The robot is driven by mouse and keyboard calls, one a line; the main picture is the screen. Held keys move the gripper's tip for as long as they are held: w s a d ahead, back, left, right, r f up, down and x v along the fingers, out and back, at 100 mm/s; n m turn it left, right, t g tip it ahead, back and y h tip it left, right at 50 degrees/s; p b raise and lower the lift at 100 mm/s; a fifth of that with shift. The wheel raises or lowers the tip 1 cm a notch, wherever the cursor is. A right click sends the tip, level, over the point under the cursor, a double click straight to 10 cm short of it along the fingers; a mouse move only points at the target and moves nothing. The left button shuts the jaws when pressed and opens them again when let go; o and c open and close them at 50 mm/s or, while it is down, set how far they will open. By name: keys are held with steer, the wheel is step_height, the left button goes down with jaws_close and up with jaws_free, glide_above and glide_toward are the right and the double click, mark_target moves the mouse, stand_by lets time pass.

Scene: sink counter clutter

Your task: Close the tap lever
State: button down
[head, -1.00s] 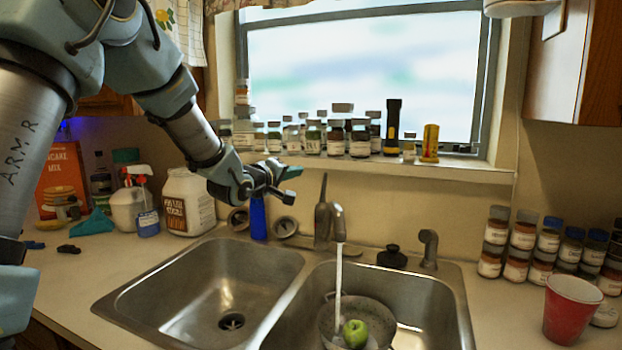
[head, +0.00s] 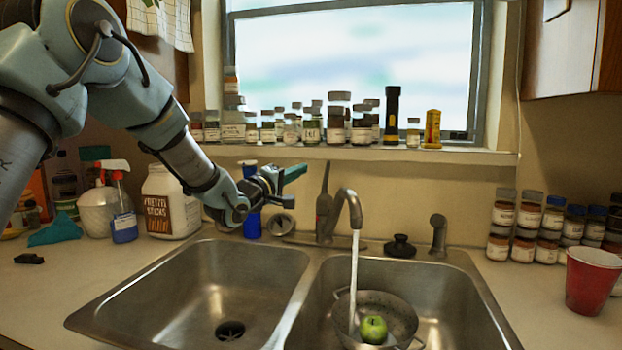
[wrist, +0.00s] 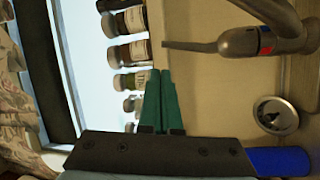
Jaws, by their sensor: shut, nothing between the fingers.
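The tap (head: 345,212) stands behind the double sink, and water runs from its spout into the right basin. Its thin lever (head: 326,179) points up in the head view. In the wrist view, turned on its side, the lever (wrist: 190,46) reaches left from the tap body (wrist: 262,41), which has a red and blue mark. My gripper (head: 304,169) is shut and empty, its green fingers together, left of the lever and apart from it in the picture. The fingers (wrist: 160,82) also show in the wrist view, below the lever. The gap in depth is hard to judge.
A blue bottle (head: 251,222) stands close by my gripper. Several jars line the window sill (head: 350,152) behind it. A pot (head: 393,308) with a green apple (head: 374,329) sits in the right basin. The left basin (head: 215,290) is empty.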

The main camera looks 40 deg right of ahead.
mark_target(327, 175)
steer(key=f+p+x, duration=0.1)
steer(key=p+x, duration=0.1)
steer(key=x, duration=0.7)
steer(key=shift+w+d+f+p, duration=0.3)
steer(key=shift+w, duration=0.1)
steer(key=shift+f, duration=0.15)
steer(key=shift+s+a+f+m+g+h+b, duration=0.25)
steer(key=shift+s+m+h+b, duration=0.5)
steer(key=shift+b, duration=1.15)
steer(key=shift+s+a+f+m+g+h+b, duration=0.15)
steer(key=shift+s+m+g+b, duration=0.25)
steer(key=shift+m+b, duration=1.2)
steer(key=shift+s+a+f+m+g+h+b, duration=0.2)
steer(key=shift+s+m+h+b, duration=0.3)
steer(key=shift+b, duration=1.75)
